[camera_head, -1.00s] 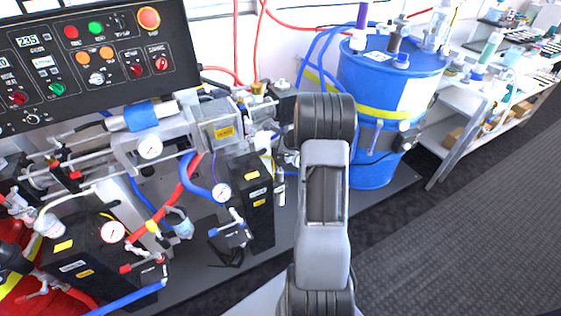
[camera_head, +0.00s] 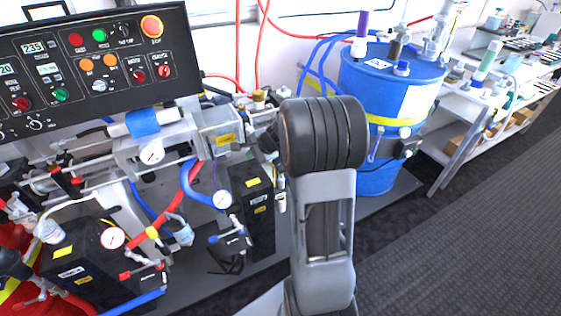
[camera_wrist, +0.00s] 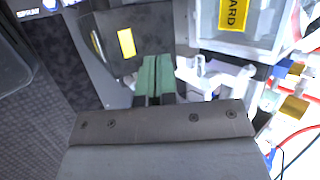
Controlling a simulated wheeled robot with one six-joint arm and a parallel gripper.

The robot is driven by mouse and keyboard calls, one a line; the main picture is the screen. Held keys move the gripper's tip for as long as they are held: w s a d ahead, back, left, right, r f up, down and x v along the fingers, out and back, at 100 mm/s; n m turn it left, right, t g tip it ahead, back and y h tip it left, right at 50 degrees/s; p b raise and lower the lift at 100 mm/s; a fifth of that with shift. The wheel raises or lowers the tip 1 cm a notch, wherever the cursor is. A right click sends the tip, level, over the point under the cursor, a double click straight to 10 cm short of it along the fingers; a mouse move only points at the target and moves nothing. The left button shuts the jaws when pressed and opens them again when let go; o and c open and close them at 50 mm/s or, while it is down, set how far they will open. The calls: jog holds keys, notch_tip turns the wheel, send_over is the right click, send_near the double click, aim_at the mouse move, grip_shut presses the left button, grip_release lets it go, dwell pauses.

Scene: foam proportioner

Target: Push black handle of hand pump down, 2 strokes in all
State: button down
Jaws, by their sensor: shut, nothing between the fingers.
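My gripper (camera_wrist: 157,62) shows in the wrist view with its two green fingers together and nothing between them. Its tips are in front of a black box with a yellow label (camera_wrist: 126,43), to the left of the clear guard box (camera_wrist: 232,42). Pale metal parts lie just right of the fingers. I cannot clearly make out the hand pump's black handle in either view, nor whether the fingers touch it. In the head view my arm covers part of the area right of the guard box (camera_head: 222,140), and my fingertips cannot be made out there.
A control panel (camera_head: 90,70) stands at the back left. Gauges, red and blue hoses and black boxes (camera_head: 255,205) crowd the left. A blue drum (camera_head: 385,95) with bottles on top stands behind my arm. A shelf (camera_head: 450,150) is at right. The grey floor (camera_head: 450,240) at front right is clear.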

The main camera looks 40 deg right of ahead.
jog(key=s+a+r+n+g, duration=0.3)
jog(key=s+a+r+n, duration=0.2)
jog(key=s+a+n, duration=0.6)
jog(key=s+a+r+n+g+h, duration=0.1)
jog(key=s+a+n+h, duration=0.1)
jog(key=s+n, duration=0.4)
jog(key=s+h, duration=0.1)
jog(key=s, duration=0.4)
jog(key=shift+n+g, duration=0.3)
